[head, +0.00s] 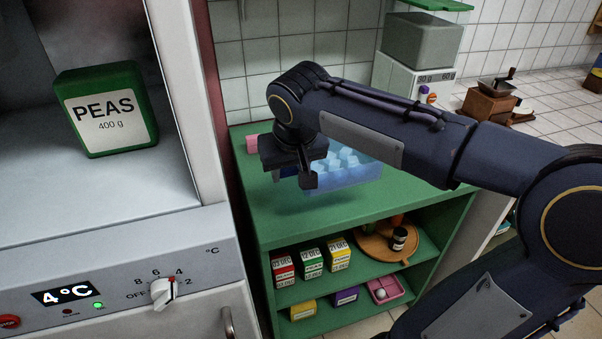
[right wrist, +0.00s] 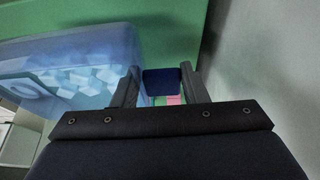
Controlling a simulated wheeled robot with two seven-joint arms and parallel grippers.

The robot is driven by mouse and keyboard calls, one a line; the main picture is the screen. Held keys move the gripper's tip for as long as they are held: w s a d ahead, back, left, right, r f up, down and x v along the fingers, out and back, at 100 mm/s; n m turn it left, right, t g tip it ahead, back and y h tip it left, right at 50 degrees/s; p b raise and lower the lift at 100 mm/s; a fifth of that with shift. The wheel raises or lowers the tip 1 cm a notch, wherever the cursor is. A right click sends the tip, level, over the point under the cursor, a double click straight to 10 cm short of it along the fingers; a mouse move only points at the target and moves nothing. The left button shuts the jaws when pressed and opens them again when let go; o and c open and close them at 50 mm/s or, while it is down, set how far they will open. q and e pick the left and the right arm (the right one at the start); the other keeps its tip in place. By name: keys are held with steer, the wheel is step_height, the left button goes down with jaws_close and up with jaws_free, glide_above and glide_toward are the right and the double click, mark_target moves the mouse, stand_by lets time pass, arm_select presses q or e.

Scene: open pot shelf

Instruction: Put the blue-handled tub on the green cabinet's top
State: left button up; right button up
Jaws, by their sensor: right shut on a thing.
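The blue-handled tub (head: 345,176) is see-through light blue with whitish cubes inside. It is over the green cabinet's top (head: 415,205), behind my right gripper (head: 292,180). A dark patch like a shadow lies below the tub; I cannot tell for sure whether its base touches the top. In the right wrist view, the tub (right wrist: 70,80) is at the left and its dark blue handle (right wrist: 163,84) is between the fingers of my right gripper (right wrist: 160,88), which is shut on it. My left gripper is not in view.
A pink item (head: 252,145) is at the top's back left. A kitchen scale (head: 405,79) stands behind to the right. A fridge with a green PEAS box (head: 106,110) is at the left. The cabinet's open shelves hold small boxes and a round wooden tray (head: 366,243).

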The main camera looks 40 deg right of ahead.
steer(key=w+d+f, duration=0.1)
steer(key=w+f, duration=0.1)
steer(key=w+d+f, duration=0.1)
steer(key=w+f, duration=0.1)
steer(key=w+d+f, duration=0.2)
steer(key=shift+d+b, duration=0.1)
steer(key=shift+b, duration=0.2)
steer(key=shift+w+d+f, duration=0.25)
steer(key=shift+f, duration=0.3)
steer(key=shift+w+d+f+b, duration=0.15)
steer(key=shift+f+b, duration=0.15)
steer(key=shift+f, duration=1.35)
steer(key=shift+f, duration=0.1)
steer(key=shift+f, duration=0.15)
steer(key=o, duration=1.3)
